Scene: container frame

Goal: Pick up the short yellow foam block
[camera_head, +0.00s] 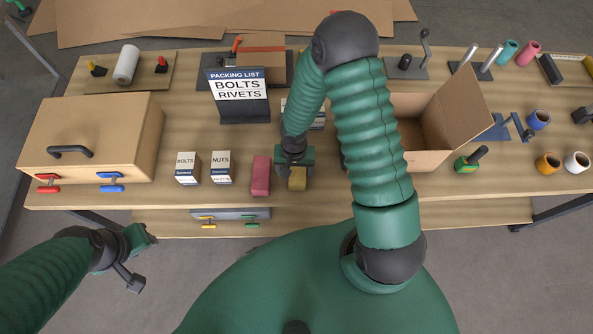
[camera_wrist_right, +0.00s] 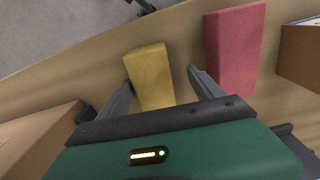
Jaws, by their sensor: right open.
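The short yellow foam block (camera_head: 298,179) stands near the front edge of the wooden table, just right of a pink block (camera_head: 261,176). My right gripper (camera_head: 296,168) points down at the yellow block and partly hides it in the head view. In the right wrist view, the open fingers of my right gripper (camera_wrist_right: 160,80) lie either side of the yellow block (camera_wrist_right: 150,72), with visible gaps and no clear contact. The block's near end is hidden behind the gripper body. My left gripper (camera_head: 140,240) hangs in front of the table's left part, away from the blocks; its jaw opening is unclear.
The pink block (camera_wrist_right: 235,45) is close beside one finger in the wrist view. Small bolts (camera_head: 187,168) and nuts (camera_head: 221,167) boxes stand left of it. An open cardboard box (camera_head: 455,112) stands right of my right arm. A closed box (camera_head: 85,130) is far left.

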